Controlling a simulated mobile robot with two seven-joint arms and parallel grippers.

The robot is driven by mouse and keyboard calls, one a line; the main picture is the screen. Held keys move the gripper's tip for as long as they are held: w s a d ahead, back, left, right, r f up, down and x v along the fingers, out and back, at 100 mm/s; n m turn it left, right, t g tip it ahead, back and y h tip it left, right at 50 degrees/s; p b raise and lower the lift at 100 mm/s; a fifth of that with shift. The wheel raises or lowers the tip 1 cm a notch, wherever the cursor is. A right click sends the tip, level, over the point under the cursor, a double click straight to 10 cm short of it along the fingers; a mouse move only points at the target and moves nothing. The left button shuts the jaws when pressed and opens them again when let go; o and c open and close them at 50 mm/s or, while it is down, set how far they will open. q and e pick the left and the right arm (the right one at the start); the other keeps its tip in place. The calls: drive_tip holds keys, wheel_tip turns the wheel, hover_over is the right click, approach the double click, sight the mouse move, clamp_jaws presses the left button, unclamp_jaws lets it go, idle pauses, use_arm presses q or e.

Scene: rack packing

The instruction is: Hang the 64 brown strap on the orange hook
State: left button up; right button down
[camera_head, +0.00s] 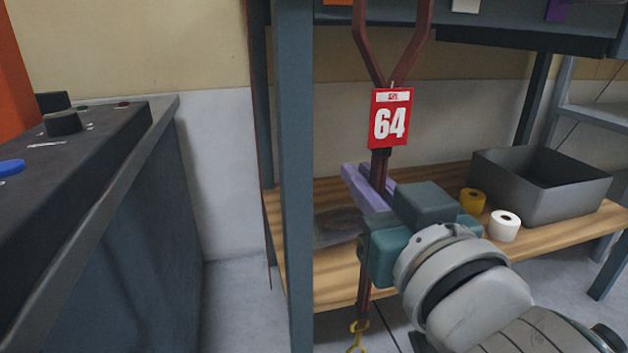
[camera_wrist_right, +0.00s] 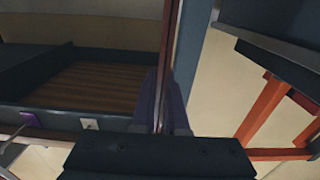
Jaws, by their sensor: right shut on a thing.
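The brown strap (camera_head: 364,270) hangs upright in front of the rack, with a red tag (camera_head: 389,118) reading 64. Its upper loop (camera_head: 412,50) spreads wide and runs out of the top of the head view. A yellow clip (camera_head: 357,335) hangs at its lower end. My right gripper (camera_head: 367,172) is shut on the strap just below the tag; its purple fingers also show in the right wrist view (camera_wrist_right: 160,100) with the strap (camera_wrist_right: 168,50) between them. An orange patch (camera_head: 338,2) shows on the rack's upper edge; whether it is the orange hook's mark is unclear. My left gripper is out of view.
The rack's upright post (camera_head: 296,180) stands just left of the strap. The wooden lower shelf (camera_head: 435,180) carries a grey bin (camera_head: 570,190), a white roll (camera_head: 504,226) and a yellow roll (camera_head: 472,201). White (camera_head: 466,5) and purple (camera_head: 556,9) patches mark the upper edge. A dark console (camera_head: 80,180) stands left.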

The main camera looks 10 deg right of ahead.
drive_tip(key=w+f+b, duration=0.2)
drive_tip(key=w+b, duration=0.1)
drive_tip(key=w, duration=0.3)
drive_tip(key=shift+w+b, duration=0.2)
drive_tip(key=shift+b, duration=0.2)
drive_tip(key=shift+a, duration=0.1)
idle(0.7)
drive_tip(key=c, duration=0.9)
unclamp_jaws()
drive_tip(key=shift+o, duration=0.2)
